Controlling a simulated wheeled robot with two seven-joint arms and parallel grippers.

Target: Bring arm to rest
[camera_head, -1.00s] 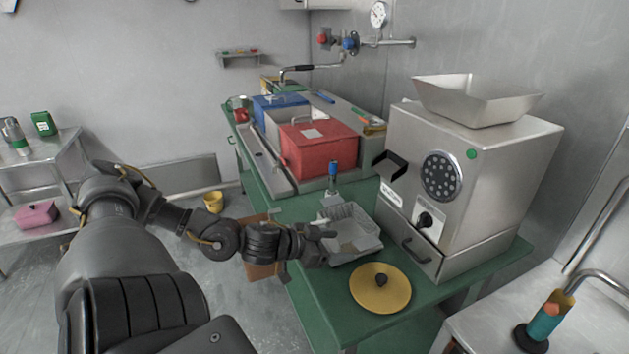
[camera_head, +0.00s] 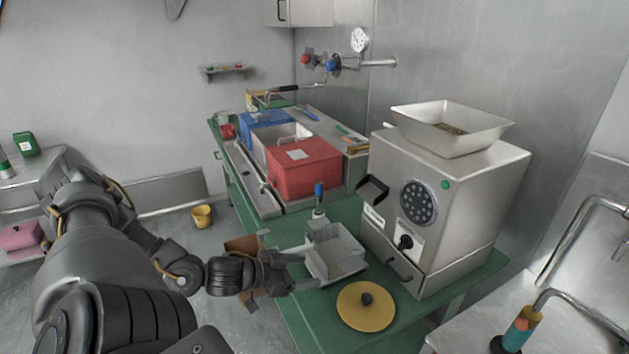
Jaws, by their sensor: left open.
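My left arm comes in from the left, and my left gripper (camera_head: 296,270) is at the left edge of the green table (camera_head: 300,314). It is open, with its fingers pointing right, close to a clear tray (camera_head: 334,250). I cannot tell whether the fingers touch the tray. The metal grinder (camera_head: 440,205) stands to the right of the gripper, with a hopper (camera_head: 450,127) on top that has some dark contents. My right gripper is not in view.
A yellow lid (camera_head: 366,310) with a dark knob lies at the table's front. A blue-capped bottle (camera_head: 319,200) stands behind the tray. Red (camera_head: 300,170) and blue (camera_head: 262,132) boxes are further back. A metal sink (camera_head: 590,240) is at the right. Open floor lies left of the table.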

